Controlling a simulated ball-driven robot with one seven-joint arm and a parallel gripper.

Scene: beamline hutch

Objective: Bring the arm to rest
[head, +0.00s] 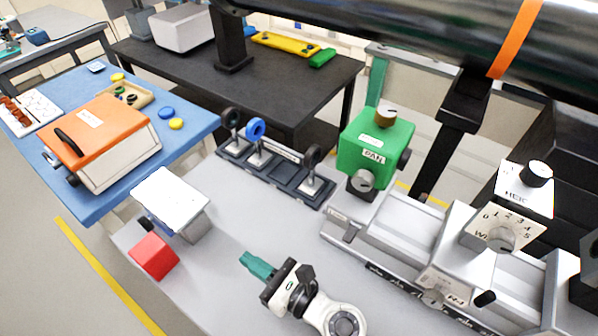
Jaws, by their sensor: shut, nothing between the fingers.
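My gripper (256,264) is shut and empty, its teal fingers together and pointing to the upper left. It is above the grey table (236,222), near the lower middle of the head view. My arm comes in from the bottom edge. The exact height of the fingers over the table is hard to tell.
A red block (153,256) and a white-topped box (172,200) are left of my gripper. A holder rack (272,172) is behind. A green unit (375,140) and a rail with dial boxes (400,235) are right. A black tube (420,35) crosses above.

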